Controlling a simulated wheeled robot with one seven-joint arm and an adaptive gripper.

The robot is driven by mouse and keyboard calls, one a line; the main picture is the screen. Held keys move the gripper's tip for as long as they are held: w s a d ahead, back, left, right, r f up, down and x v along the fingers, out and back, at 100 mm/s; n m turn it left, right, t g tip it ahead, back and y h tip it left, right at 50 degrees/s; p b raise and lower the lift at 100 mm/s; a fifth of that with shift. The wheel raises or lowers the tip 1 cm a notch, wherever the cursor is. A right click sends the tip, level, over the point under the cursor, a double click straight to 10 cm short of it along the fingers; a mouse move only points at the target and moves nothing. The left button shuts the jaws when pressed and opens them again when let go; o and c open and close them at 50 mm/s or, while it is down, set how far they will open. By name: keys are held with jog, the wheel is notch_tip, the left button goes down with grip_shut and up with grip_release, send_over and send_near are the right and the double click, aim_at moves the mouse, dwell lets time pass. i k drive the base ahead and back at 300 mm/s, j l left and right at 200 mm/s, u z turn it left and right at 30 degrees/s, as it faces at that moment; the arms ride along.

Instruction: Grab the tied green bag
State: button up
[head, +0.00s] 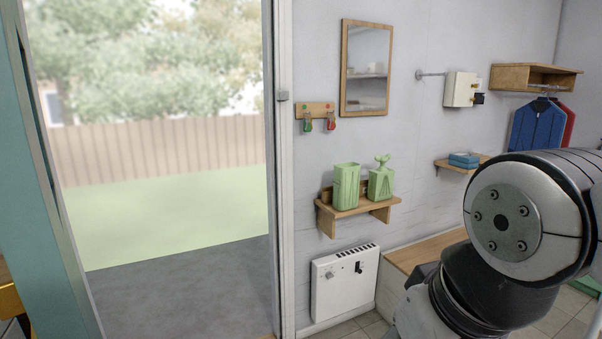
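The tied green bag (381,184) stands upright on a small wooden wall shelf (349,211), with a knotted top sticking up. Just to its left on the same shelf stands another green bag (345,187) with a flat, wide top and no knot. My arm fills the lower right of the head view, in front of the wall and well to the right of the shelf. My gripper is not in view.
A white heater box (344,283) is on the wall below the shelf. A mirror (367,68) and a key rack (315,111) hang above. A wooden bench (425,250) runs to the right, partly behind my arm. A wide doorway (281,150) opens at left.

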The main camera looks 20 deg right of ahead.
aim_at(381, 179)
jog(key=i+l+z, duration=0.1)
jog(key=i+z, duration=0.25)
jog(key=i, duration=0.5)
jog(key=i+j+z, duration=0.15)
jog(key=i+z, duration=0.2)
jog(key=i, duration=0.45)
